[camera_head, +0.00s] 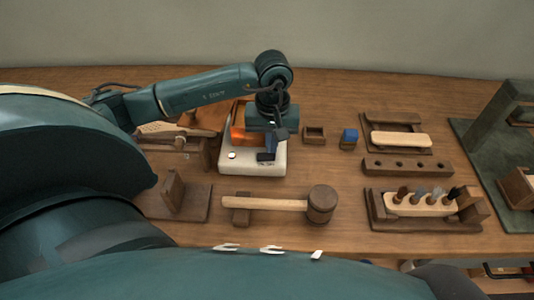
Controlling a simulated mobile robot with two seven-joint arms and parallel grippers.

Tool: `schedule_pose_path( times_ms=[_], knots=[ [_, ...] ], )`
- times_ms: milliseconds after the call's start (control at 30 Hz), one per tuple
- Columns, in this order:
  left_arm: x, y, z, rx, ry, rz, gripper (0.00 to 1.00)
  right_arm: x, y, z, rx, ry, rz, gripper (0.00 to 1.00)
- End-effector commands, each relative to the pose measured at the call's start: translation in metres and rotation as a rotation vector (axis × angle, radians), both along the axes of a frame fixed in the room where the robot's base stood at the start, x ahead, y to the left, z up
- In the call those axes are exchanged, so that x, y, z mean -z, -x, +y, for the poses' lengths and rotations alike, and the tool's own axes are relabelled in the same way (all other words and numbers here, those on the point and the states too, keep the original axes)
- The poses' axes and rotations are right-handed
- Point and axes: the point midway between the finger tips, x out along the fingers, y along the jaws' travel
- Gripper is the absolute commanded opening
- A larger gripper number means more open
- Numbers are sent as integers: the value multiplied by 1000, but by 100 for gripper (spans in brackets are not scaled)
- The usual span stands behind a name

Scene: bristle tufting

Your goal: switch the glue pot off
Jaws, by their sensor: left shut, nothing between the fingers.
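The glue pot has a white base (252,170) on the bench, left of the middle, with an orange part (239,128) showing behind and beside my arm. A small pale round spot (232,155) is on the base's front left. My left gripper (269,151) points down over the base's right side, shut and empty. Its tip is close to a dark part at the base's front right; I cannot tell whether they touch. The gripper and wrist hide much of the pot, and the switch's position cannot be made out. My right gripper is not in view.
In front lies a mallet (320,204) with a pale handle. A dark green fixture (490,140) stands far right.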

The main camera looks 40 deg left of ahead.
Motion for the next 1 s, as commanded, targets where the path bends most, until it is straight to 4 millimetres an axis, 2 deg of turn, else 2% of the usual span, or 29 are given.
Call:
schedule_pose_path(
  times_ms=[1000],
  knots=[
    [9, 0, 0, 0, 0, 0, 0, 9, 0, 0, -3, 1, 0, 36]
  ],
)
